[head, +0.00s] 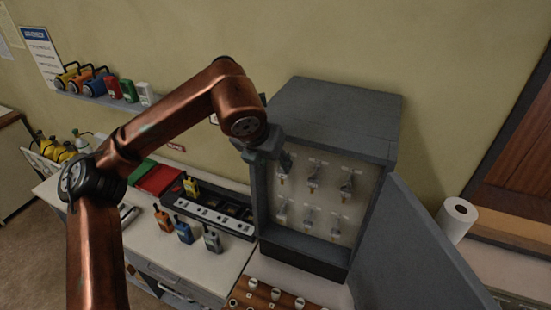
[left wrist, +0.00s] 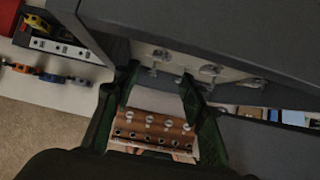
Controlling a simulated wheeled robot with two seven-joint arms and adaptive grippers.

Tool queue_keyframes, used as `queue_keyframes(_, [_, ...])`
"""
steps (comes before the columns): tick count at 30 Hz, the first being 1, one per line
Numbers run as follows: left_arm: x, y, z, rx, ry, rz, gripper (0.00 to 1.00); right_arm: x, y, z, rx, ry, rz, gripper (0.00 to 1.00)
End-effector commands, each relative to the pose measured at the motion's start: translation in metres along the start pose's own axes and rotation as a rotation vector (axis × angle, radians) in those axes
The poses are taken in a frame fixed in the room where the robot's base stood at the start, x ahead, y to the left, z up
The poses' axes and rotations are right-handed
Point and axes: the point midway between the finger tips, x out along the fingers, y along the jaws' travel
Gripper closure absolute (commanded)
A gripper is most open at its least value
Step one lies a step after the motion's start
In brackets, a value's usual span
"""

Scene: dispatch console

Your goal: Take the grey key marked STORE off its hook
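A grey key cabinet (head: 335,110) stands on the counter with its door (head: 410,250) swung open to the right. Inside, several keys hang on hooks in two rows, such as an upper middle key (head: 314,174) and an upper right key (head: 347,184). Their labels are too small to read, so I cannot tell which is STORE. My left gripper (head: 274,152) is at the cabinet's upper left front edge, near the upper left key. In the left wrist view its two dark green fingers (left wrist: 159,78) are apart with nothing between them; hanging keys (left wrist: 210,70) show beyond. My right gripper is not in view.
A wooden rack with pegs (head: 275,294) lies below the cabinet. Left of it are a charger tray (head: 215,215), small radios (head: 184,232) and a red binder (head: 158,180). A paper roll (head: 458,212) stands beyond the door. A wall shelf (head: 100,98) holds torches.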

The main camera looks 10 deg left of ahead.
Motion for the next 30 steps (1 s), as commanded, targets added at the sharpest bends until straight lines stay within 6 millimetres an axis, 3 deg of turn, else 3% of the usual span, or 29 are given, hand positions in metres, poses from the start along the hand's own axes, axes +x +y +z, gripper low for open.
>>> queue_keyframes(8, [0.012,-0.002,0.001,0.006,0.002,0.005,0.61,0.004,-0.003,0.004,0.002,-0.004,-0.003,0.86])
queue_keyframes(30, [0.087,-0.001,0.000,0.003,0.001,0.004,0.61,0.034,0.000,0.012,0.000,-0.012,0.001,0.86])
